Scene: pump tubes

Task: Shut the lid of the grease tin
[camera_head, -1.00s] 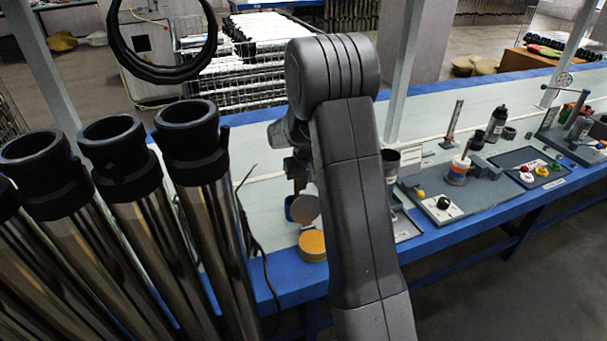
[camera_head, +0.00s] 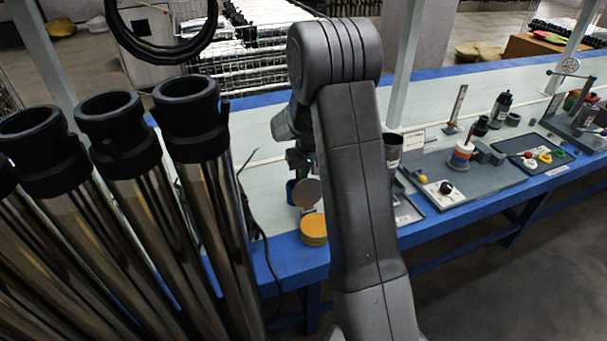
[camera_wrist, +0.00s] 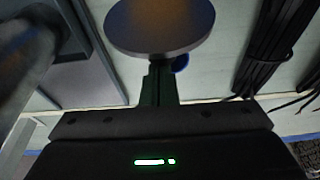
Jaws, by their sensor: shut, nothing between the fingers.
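The grease tin (camera_head: 313,231) is a round yellow tin near the front edge of the blue-edged bench. Its lid (camera_head: 307,194), a grey-brown disc, stands raised at the tin's back side, so the tin is open. My gripper (camera_head: 299,166) is shut and empty, pointing down just behind and above the lid, partly hidden by my arm. In the wrist view the shut fingers (camera_wrist: 160,85) reach toward a large dark disc with a brownish middle (camera_wrist: 160,22), which looks like the lid. I cannot tell whether they touch it.
A small blue thing (camera_head: 290,190) stands behind the lid. Tall metal tubes with black collars (camera_head: 188,115) fill the left. To the right are a dark cup (camera_head: 393,152), a grey board with a black knob (camera_head: 445,188) and a dark tray (camera_head: 535,160). A dark cable hangs left of the tin.

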